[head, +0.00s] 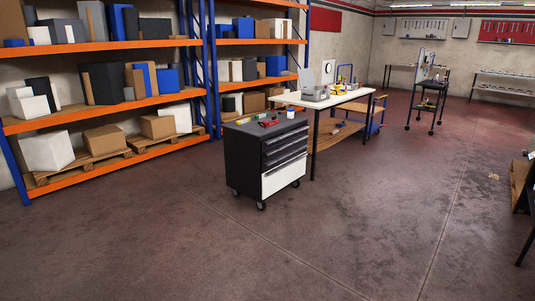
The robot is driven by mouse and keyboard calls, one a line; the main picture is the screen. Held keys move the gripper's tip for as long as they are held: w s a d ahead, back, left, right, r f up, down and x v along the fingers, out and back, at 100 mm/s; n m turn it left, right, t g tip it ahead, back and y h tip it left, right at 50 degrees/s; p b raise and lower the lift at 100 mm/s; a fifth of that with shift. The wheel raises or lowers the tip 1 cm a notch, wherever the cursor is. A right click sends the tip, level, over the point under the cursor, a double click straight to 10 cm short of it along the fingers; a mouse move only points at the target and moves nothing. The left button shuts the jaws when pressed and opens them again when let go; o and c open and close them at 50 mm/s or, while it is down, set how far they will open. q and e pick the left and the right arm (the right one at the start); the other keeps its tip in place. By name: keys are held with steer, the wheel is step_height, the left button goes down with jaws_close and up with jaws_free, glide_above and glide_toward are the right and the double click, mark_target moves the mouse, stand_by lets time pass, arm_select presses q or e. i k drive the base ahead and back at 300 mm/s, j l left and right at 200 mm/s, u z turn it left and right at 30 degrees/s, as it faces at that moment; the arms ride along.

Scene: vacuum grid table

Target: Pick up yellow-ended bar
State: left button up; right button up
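I cannot make out a yellow-ended bar for certain. A white-topped workbench (352,97) stands beyond the cart, with small yellow and red items on it that are too small to tell apart. A small yellowish item also lies on top of the dark tool cart (243,160), and I cannot tell what it is. Neither of my grippers is in the head view.
The wheeled cart, with red tools and a white cup on top, stands in front of the workbench. Blue and orange shelving (110,45) with boxes lines the left. A tall wheeled stand (428,95) is at the back right. The foreground floor is clear.

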mark_target(243, 121)
steer(key=i+u, duration=0.25)
steer(key=i, duration=3.8)
